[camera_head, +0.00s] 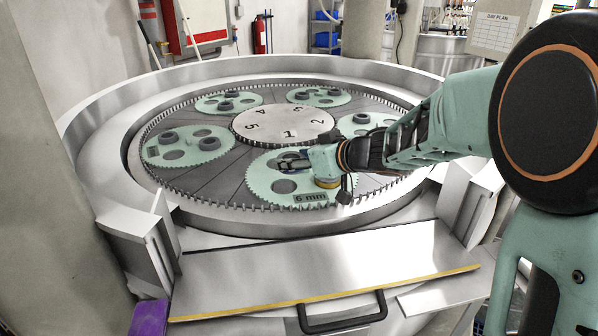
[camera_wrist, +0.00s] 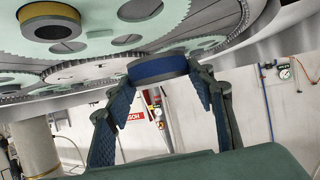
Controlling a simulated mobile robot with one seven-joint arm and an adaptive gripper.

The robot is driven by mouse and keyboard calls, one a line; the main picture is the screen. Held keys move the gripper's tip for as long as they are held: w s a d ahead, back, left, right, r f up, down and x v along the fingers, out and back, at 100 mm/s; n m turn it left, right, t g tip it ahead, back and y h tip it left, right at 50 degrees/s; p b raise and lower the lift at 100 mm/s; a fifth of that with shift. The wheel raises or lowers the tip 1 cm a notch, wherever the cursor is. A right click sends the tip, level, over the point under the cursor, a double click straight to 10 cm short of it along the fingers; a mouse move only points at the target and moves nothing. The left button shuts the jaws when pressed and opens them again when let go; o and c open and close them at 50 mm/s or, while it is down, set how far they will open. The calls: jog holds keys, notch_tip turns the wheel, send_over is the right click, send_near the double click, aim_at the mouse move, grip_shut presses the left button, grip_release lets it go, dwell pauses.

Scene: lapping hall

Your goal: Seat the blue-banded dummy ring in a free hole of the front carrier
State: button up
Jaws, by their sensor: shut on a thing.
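The front carrier (camera_head: 262,173) is a pale green toothed disc marked 6 mm, numbered 1 at the central plate. My gripper (camera_head: 290,161) is over its back part, pointing left. In the wrist view my gripper (camera_wrist: 160,78) is shut on the blue-banded ring (camera_wrist: 158,68), held between the fingertips. The ring appears close to the carrier face, but I cannot tell whether they touch. A yellow-banded ring (camera_wrist: 50,21) sits in a carrier hole; it also shows in the head view (camera_head: 326,183). An empty hole (camera_head: 284,186) lies left of it. My gripper partly hides the back holes.
Several other green carriers with dark rings stand around the numbered central plate (camera_head: 283,123). The machine's raised metal rim (camera_head: 110,185) encircles them. A sloped metal tray (camera_head: 320,262) with a black handle is in front, and a purple block (camera_head: 149,317) lies at lower left.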

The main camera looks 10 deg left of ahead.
jog(key=b, duration=0.1)
send_over(287, 191)
jog(key=f, duration=0.5)
jog(key=shift+s+d, duration=0.15)
jog(key=shift+d, duration=0.05)
jog(key=f, duration=0.2)
jog(key=f+b, duration=0.1)
jog(key=f, duration=0.1)
jog(key=shift+w+a, duration=0.25)
jog(key=shift+w, duration=0.05)
jog(key=o, duration=1.6)
jog(key=v, duration=1.2)
jog(key=shift+s+p, duration=0.15)
jog(key=shift+p, duration=0.15)
